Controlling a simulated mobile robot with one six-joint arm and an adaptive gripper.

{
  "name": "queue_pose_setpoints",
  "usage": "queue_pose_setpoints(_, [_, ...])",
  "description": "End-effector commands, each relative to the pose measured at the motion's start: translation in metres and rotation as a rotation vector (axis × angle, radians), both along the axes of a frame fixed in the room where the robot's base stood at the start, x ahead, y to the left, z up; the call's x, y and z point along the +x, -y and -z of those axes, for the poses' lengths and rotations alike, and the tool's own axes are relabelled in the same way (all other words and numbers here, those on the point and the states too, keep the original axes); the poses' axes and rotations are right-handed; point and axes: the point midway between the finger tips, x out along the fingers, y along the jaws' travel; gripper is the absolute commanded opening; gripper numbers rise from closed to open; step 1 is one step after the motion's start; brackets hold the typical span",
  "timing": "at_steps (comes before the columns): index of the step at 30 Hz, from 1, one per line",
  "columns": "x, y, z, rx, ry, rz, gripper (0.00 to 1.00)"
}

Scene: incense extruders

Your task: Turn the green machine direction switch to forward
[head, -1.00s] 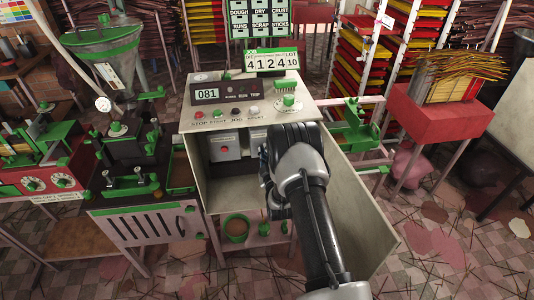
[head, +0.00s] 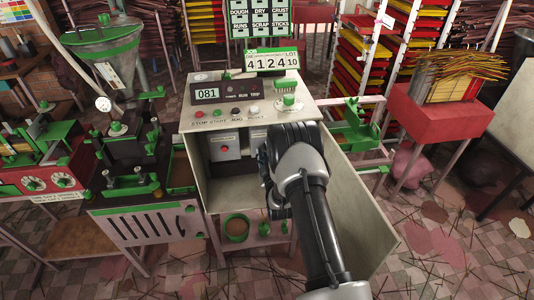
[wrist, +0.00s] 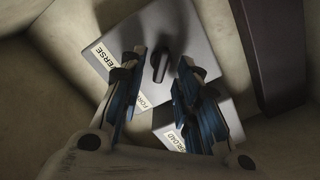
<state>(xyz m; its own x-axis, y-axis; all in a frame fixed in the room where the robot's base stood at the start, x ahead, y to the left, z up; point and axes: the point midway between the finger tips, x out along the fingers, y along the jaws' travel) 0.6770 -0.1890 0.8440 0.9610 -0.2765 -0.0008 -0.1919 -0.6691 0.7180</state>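The direction switch is a dark knob (wrist: 160,62) on a grey box (wrist: 187,38) in the wrist view. Its labels are partly covered; "ERSE" shows at the left and "FOR" lower down. The knob lies roughly lengthwise between my fingers, tilted slightly. My gripper (wrist: 161,78) is open, its blue-padded fingers on either side of the knob, with gaps visible; whether the tips reach its depth I cannot tell. In the head view my gripper (head: 268,168) is inside the machine's open cabinet (head: 212,187) and hides the knob.
A second grey box (wrist: 168,132), its label ending in "RLOAD", sits beside the switch box. A box with a red button (head: 224,147) is at the cabinet's left. Cabinet walls close in around my gripper. The open door (head: 365,215) stands to the right.

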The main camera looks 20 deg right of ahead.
Motion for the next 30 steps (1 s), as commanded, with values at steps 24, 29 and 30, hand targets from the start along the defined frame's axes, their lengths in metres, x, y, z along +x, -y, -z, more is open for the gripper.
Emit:
queue_pose_setpoints(24, [-0.104, -0.03, 0.001, 0.001, -0.003, 0.0, 0.3])
queue_pose_setpoints(29, [-0.114, -0.033, 0.0, 0.0, 0.0, 0.0, 0.3])
queue_pose_setpoints(30, [-0.115, -0.033, 0.0, 0.0, 0.0, 0.0, 0.3])
